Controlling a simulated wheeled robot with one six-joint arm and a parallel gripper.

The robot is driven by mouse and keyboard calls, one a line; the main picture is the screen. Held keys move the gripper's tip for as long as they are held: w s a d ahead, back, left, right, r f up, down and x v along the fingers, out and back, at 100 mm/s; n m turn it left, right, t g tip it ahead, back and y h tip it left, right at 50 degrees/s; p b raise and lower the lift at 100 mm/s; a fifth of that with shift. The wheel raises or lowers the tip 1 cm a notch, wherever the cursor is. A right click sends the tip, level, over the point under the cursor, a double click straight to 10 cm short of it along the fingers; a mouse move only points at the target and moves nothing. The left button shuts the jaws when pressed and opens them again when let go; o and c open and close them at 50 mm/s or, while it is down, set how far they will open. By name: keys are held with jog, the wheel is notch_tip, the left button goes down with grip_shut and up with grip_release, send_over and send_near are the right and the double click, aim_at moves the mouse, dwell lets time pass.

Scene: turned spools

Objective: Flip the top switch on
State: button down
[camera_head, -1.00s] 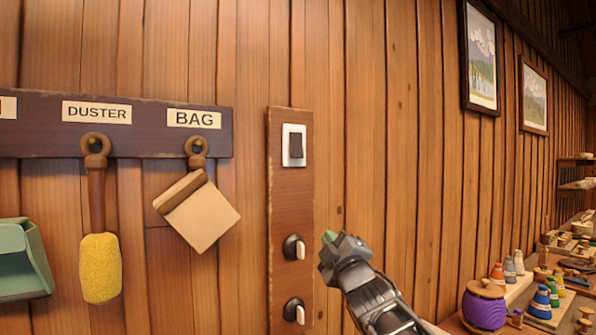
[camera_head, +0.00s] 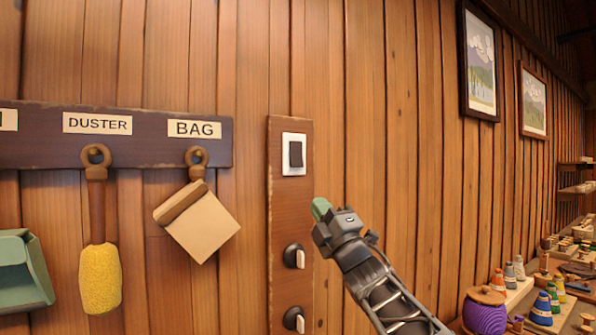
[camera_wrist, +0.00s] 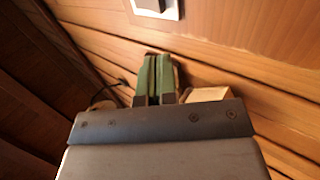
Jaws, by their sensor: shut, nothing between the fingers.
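The top switch is a dark rocker (camera_head: 296,154) in a white plate, high on a vertical wooden board (camera_head: 283,215) on the wall. My gripper (camera_head: 320,207) is below and to the right of it in the head view, apart from it, with green fingertips pointing up. In the wrist view the green fingers (camera_wrist: 155,78) are together and empty. The lower part of the white switch plate (camera_wrist: 165,10) shows at the top edge of that view, beyond the fingertips. Most of the rocker is cut off there.
Two dark knobs with pale levers, the upper (camera_head: 294,256) and the lower (camera_head: 294,319), sit lower on the board. A hook rail (camera_head: 150,150) at left holds a duster (camera_head: 100,275) and a bag (camera_head: 203,228). Spools and a purple pot (camera_head: 484,312) stand at lower right.

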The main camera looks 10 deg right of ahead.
aim_at(294, 167)
jog(key=p+x, duration=0.6)
jog(key=x, duration=0.6)
jog(key=shift+p, duration=0.4)
